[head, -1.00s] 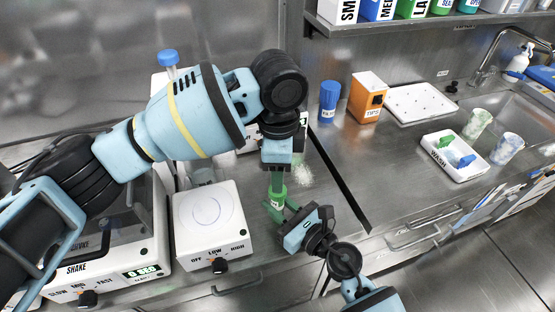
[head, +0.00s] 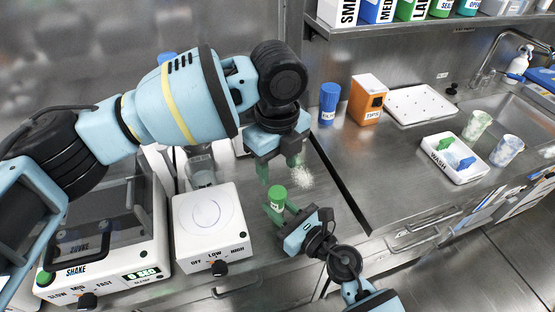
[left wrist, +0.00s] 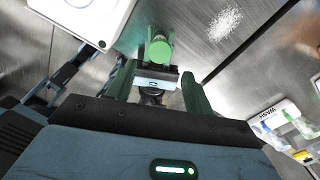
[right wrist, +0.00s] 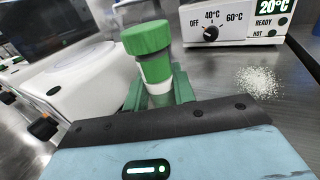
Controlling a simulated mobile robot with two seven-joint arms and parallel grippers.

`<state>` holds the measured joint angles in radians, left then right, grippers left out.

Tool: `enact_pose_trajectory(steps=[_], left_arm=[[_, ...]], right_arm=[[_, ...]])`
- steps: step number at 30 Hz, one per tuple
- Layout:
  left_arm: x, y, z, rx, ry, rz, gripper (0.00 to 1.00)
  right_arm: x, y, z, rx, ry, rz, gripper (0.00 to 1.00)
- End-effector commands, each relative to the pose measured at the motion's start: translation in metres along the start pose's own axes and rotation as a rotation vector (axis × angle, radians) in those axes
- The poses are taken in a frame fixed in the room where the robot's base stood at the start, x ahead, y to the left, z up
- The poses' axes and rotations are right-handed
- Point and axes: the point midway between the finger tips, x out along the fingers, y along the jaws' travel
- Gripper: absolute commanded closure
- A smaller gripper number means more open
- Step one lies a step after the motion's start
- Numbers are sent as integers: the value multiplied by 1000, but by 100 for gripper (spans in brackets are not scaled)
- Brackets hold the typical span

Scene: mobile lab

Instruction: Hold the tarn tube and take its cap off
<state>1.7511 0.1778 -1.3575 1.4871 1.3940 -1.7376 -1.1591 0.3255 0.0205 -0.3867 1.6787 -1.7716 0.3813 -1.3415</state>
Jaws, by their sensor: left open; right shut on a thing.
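The tube (head: 276,207) has a green cap (head: 278,192) and a white label I cannot read. It stands upright in my right gripper (head: 286,212), which is shut on its body. The cap sits on the tube in the right wrist view (right wrist: 148,38). My left gripper (head: 279,170) is open and empty just above the cap, its green fingers spread apart. In the left wrist view the round cap top (left wrist: 158,50) shows beyond the open fingers, not between their tips.
A white hotplate (head: 210,225) with a knob stands left of the tube, beside a shaker (head: 110,245). White powder (head: 303,176) lies on the steel bench to the right. A blue container (head: 329,103), an orange tips box (head: 367,100) and a wash tray (head: 453,163) stand farther right.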

Motion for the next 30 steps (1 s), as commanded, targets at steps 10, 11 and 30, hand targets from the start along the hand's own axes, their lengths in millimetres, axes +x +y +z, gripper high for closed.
enact_pose_trajectory(steps=[10,11,30], left_arm=[[49,1,0,-1,0,3,48],[53,1,0,-2,-1,3,48],[73,0,0,-2,0,1,59]], right_arm=[[0,0,0,0,0,0,100],[0,0,0,0,0,0,100],[0,0,0,0,0,0,100]])
